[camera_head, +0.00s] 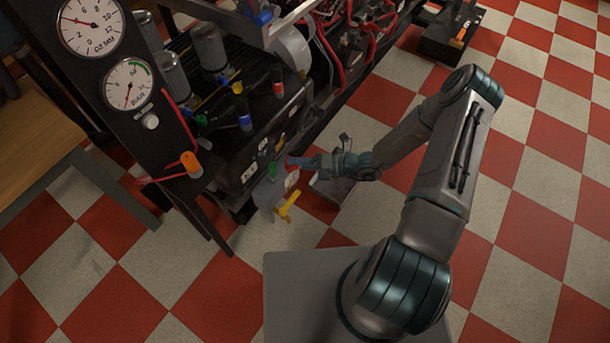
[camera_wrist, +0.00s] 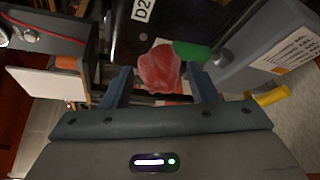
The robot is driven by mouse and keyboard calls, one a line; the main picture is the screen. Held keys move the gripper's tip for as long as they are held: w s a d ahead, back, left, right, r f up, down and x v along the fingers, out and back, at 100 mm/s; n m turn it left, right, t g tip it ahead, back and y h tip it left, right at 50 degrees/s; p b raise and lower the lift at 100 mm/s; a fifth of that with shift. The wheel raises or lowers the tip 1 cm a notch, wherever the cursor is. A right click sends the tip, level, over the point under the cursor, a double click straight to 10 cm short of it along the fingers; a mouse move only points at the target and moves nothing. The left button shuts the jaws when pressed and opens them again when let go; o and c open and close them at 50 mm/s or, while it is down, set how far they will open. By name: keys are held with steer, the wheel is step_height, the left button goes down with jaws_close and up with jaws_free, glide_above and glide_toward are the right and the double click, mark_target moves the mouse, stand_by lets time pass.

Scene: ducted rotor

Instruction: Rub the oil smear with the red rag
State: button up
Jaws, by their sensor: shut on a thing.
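The red rag (camera_wrist: 160,68) is a crumpled red lump between the two fingers of my gripper (camera_wrist: 160,78) in the wrist view. My gripper is shut on it. The rag is held close to a black panel (camera_wrist: 172,22) marked D2; I cannot tell whether it touches the panel. In the head view my gripper (camera_head: 303,162) is at the lower side of the dark machine, and the rag cannot be made out clearly there. I cannot make out the oil smear in either view; the rag or my gripper may hide it.
A green part (camera_wrist: 192,50) is right beside the rag. A grey labelled body (camera_wrist: 265,52) and a yellow handle (camera_wrist: 271,96) are to the right. A white panel (camera_wrist: 50,83) is at left.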

steer(key=w+d+f+m+t+h+b, duration=0.1)
steer(key=w+f+m+t+b, duration=0.35)
steer(key=f+t, duration=0.3)
steer(key=shift+s+f+b+x, duration=0.15)
steer(key=shift+b+x, duration=0.2)
steer(key=shift+x, duration=0.85)
steer(key=shift+s+f+b+x, duration=0.1)
steer(key=shift+b+x, duration=0.25)
steer(key=shift+x, duration=0.9)
steer(key=shift+x, duration=1.1)
steer(key=shift+w+d+b, duration=0.35)
steer(key=shift+w+d, duration=0.9)
steer(key=shift+w, duration=0.1)
steer(key=shift+w+d+f+b, duration=0.1)
steer(key=shift+w+d+b, duration=0.2)
steer(key=shift+w, duration=0.25)
steer(key=shift+w+d+b, duration=0.15)
steer(key=shift+w+d, duration=0.25)
steer(key=shift+w, duration=0.1)
steer(key=shift+w+d, duration=0.3)
steer(key=shift+w, duration=0.15)
